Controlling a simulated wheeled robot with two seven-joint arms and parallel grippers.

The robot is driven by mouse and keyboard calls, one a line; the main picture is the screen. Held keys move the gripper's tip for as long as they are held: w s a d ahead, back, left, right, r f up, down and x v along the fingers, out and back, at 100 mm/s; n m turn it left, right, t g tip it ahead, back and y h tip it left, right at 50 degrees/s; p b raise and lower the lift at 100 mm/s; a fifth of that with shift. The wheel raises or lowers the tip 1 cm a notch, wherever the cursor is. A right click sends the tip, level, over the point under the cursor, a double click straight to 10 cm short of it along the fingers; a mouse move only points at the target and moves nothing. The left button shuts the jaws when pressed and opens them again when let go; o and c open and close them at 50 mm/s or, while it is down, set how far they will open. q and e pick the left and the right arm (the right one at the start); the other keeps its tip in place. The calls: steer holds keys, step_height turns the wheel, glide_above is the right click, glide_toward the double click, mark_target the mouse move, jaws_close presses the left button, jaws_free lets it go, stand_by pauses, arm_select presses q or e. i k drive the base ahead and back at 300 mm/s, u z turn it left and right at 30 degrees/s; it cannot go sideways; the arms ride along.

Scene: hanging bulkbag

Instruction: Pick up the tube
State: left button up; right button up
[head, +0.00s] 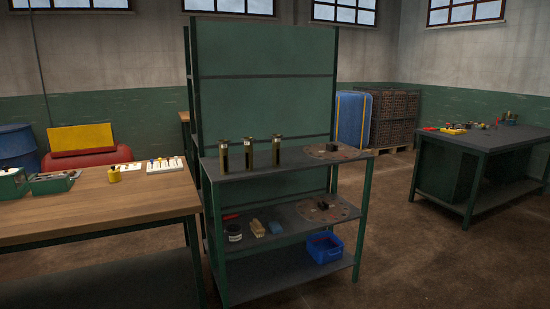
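Three upright, dark, tube-like items stand in a row on the top shelf of a green metal rack in the head view: a left one (224,157), a middle one (248,153) and a right one (277,151). Each has a wider top and a pale patch on its front. They are small in the picture, and I cannot tell which is the tube of the task. Neither of my grippers is in view.
The rack's top shelf (300,163) also bears a brownish round plate (331,152). A wooden workbench (100,207) stands left, a dark workbench (485,138) right. Floor between rack and right bench is clear.

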mark_target(276, 138)
steer(key=u, duration=0.75)
steer(key=i, duration=0.75)
steer(key=u, duration=0.75)
steer(key=i, duration=1.15)
steer(key=z, duration=0.35)
